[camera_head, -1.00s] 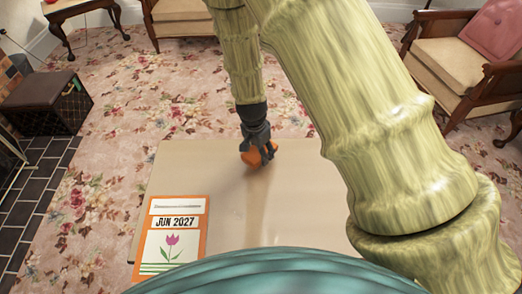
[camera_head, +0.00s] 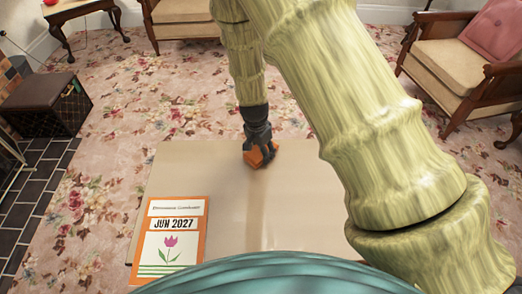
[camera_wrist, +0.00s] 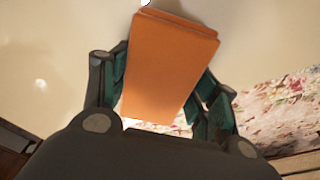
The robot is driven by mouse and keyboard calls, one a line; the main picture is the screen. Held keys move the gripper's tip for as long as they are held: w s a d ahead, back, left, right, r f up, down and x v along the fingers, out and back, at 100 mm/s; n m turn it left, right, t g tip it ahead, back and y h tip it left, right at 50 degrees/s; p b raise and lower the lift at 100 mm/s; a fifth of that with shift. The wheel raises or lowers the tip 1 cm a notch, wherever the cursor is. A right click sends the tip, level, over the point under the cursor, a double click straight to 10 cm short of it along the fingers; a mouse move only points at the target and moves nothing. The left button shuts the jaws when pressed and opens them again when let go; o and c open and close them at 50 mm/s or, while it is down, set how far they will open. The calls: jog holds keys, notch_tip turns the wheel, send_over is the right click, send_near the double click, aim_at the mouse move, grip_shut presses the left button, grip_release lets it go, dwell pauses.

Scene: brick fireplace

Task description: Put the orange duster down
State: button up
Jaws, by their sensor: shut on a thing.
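The orange duster (camera_head: 259,156) is a block-like orange thing at the far part of the beige table (camera_head: 310,215). My gripper (camera_head: 259,143) is shut on it from above. In the wrist view the duster (camera_wrist: 170,68) sits tilted between the two dark, teal-padded fingers of my gripper (camera_wrist: 165,90), with the pale tabletop (camera_wrist: 60,60) behind it. The duster is low over the table near its far edge. I cannot tell whether it touches the surface.
A calendar reading JUN 2027 (camera_head: 172,240) lies at the table's left front. The middle of the tabletop is bare. Armchairs (camera_head: 450,75), a dark box (camera_head: 45,105) and a small side table (camera_head: 80,12) stand on the flowered carpet (camera_head: 110,120) beyond.

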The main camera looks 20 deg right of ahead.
aim_at(258, 152)
jog(key=shift+f, duration=0.15)
jog(key=o, duration=1.1)
jog(key=r, duration=0.4)
jog(key=r+p, duration=0.1)
jog(key=r, duration=0.3)
jog(key=a+r+p, duration=0.1)
jog(key=r, duration=0.3)
jog(key=shift+s+a+r, duration=0.1)
jog(key=shift+s, duration=0.3)
